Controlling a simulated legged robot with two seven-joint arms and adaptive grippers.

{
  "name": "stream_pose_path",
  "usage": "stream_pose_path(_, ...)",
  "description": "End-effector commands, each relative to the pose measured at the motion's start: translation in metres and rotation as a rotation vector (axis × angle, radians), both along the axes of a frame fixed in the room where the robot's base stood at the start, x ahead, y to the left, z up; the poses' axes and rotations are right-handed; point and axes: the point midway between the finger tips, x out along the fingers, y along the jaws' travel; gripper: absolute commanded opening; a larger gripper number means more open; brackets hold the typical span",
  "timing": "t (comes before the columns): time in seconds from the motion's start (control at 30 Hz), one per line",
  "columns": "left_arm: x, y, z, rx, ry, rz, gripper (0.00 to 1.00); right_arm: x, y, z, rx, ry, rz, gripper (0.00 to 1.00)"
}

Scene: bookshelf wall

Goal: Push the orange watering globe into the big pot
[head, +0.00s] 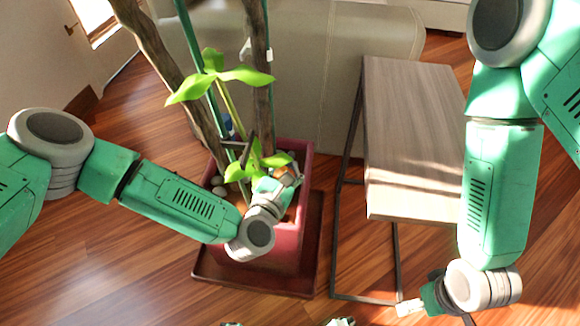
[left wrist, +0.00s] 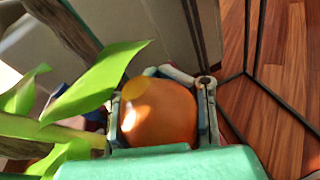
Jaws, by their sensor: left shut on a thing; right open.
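The big pot (head: 305,200) is a dark red square planter in the middle of the head view, with tall stems, green leaves and pale stones in it. My left gripper (head: 284,178) is over the pot's right part, among the leaves. It is shut on the orange watering globe (left wrist: 160,112), which shows as a round orange body between the fingers in the left wrist view. In the head view the globe is mostly hidden by the gripper. Its lower end and any contact with soil cannot be seen. My right gripper (head: 408,307) is open and empty, low at the right.
The pot stands on a dark red tray (head: 240,283) on the wood floor. A wooden side table (head: 410,120) with dark metal legs stands to the right. A beige sofa (head: 340,40) is behind. Stems (head: 172,70) and leaves (head: 220,80) crowd the left gripper.

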Motion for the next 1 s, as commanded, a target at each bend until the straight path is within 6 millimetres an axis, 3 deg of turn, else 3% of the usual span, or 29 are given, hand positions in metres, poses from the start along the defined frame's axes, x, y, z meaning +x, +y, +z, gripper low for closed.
stream_pose_path(0.5,0.0,0.0,0.031,0.001,0.0,0.0,0.0,0.0,0.0,0.022,0.0,0.0,0.0,0.69)
stream_pose_path(1.0,0.0,0.0,0.033,0.0,0.0,0.0,0.0,0.0,0.0,0.022,0.0,0.0,0.0,0.69)
